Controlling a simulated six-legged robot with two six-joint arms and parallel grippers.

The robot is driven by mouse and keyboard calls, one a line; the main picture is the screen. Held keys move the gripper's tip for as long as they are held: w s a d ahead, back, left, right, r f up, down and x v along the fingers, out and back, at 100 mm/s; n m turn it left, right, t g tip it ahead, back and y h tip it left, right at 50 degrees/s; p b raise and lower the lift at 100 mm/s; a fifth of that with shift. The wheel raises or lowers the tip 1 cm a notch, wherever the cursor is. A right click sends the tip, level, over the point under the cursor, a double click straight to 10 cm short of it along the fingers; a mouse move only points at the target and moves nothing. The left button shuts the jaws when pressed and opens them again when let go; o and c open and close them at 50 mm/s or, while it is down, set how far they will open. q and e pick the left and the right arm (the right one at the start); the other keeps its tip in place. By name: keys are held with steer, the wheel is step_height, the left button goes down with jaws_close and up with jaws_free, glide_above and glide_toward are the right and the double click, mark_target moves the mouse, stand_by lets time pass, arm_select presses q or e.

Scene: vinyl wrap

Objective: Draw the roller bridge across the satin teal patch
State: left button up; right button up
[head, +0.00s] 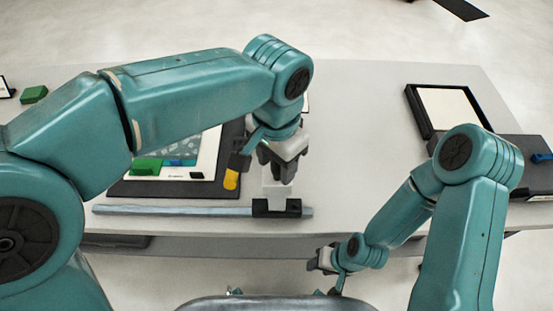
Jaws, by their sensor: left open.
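The teal patch (196,147) lies on a white sheet (207,160) on a dark board (170,188), left of centre; my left arm hides part of it. What looks like the roller bridge (277,207) is a black block with a pale upright part, at the right end of a long grey-blue bar (190,210) along the table's front. My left gripper (284,178) is open, pointing down just above the pale part; contact cannot be told. My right gripper (318,262) hangs low, in front of the table's front edge; its jaws are too small to read.
A green block (146,167) and a small blue piece (180,162) lie by the patch. A yellow piece (231,179) lies at the board's right edge. A black-framed white tray (447,108) is at the right. The table (350,130) is clear between board and tray.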

arm_select(q)
steer(key=shift+d, duration=0.1)
jaws_close()
steer(key=a+p, duration=0.1)
steer(key=a, duration=3.9)
steer(key=shift+a, duration=0.15)
steer(key=shift+r, duration=0.1)
steer(key=shift+c, duration=0.9)
jaws_free()
steer(key=shift+a, duration=0.1)
steer(key=shift+o, duration=0.9)
steer(key=shift+a, duration=0.15)
step_height(320, 180, up, 16)
steer(key=p, duration=0.2)
